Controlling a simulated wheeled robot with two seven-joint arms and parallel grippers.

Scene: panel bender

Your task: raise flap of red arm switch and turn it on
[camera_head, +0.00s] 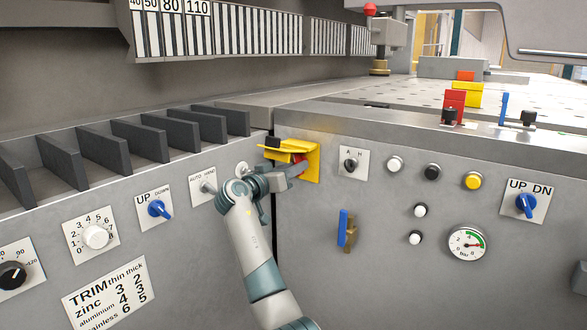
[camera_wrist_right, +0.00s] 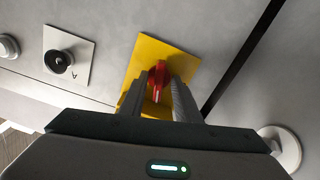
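The red arm switch (camera_head: 299,158) sits on a yellow plate (camera_head: 311,164) on the front panel. A yellow flap (camera_head: 276,154) juts out toward the left at the top of the plate, with a black part on it. My right gripper (camera_head: 292,172) is at the switch, just below the flap. In the right wrist view, the red handle (camera_wrist_right: 158,76) lies between my two fingertips (camera_wrist_right: 161,88), in front of the yellow plate (camera_wrist_right: 183,64). The fingers stand apart, close on both sides of the handle; contact is not clear. My left gripper is not in view.
An AUTO/HAND selector (camera_head: 208,187) is close left of my right gripper. An A/H selector (camera_head: 350,164) is to the right of the plate, with several push buttons beyond. A blue-handled valve (camera_head: 344,228) sticks out below. Free space lies in front of the panel.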

